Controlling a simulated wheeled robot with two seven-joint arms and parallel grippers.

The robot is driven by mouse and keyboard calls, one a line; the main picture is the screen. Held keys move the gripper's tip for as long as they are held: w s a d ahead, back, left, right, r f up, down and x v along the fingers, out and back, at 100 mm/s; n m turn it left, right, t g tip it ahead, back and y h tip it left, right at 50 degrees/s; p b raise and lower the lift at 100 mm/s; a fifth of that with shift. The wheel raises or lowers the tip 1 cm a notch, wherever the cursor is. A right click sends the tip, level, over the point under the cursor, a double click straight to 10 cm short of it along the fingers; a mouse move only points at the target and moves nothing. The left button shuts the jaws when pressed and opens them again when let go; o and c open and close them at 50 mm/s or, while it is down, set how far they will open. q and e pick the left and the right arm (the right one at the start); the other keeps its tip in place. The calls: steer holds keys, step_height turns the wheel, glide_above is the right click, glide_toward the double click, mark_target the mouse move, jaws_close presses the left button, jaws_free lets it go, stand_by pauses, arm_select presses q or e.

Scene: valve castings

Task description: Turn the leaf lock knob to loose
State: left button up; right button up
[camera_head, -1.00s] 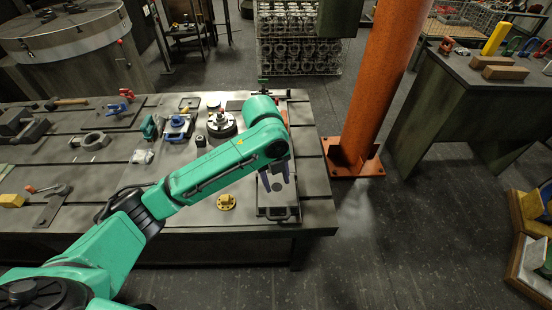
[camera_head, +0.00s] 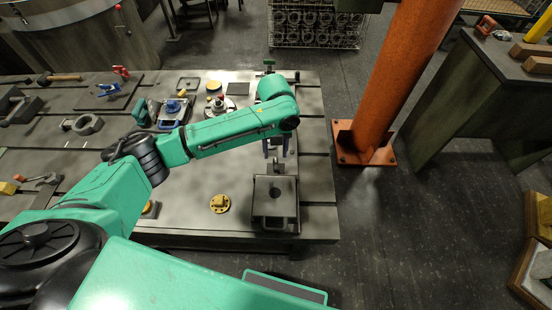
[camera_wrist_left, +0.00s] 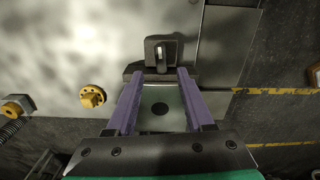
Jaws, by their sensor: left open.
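My left gripper (camera_head: 275,155) is open and empty above the right end of the workbench. In the left wrist view its two purple fingers (camera_wrist_left: 158,78) stand apart. A dark flat plate fixture (camera_head: 262,209) with a front handle lies at the bench's front right corner. A small dark upright piece (camera_head: 275,190) stands on it; I cannot tell whether this is the leaf lock knob. In the left wrist view a dark bracket with a pale lever (camera_wrist_left: 161,52) lies just beyond the fingertips, apparently untouched. A yellow round flanged knob (camera_head: 220,203) sits left of the plate. My right gripper is not in view.
The workbench (camera_head: 195,185) holds a round fixture (camera_head: 219,106), a blue-topped block (camera_head: 173,109) and a dark ring nut (camera_head: 85,124) farther left. An orange column (camera_head: 395,80) stands right of the bench. The floor between column and bench is clear.

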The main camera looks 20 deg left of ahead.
mark_target(276, 163)
arm_select(q)
step_height(276, 163, down, 5)
steer(key=shift+w+f, duration=0.15)
steer(key=shift+f, duration=0.15)
jaws_close()
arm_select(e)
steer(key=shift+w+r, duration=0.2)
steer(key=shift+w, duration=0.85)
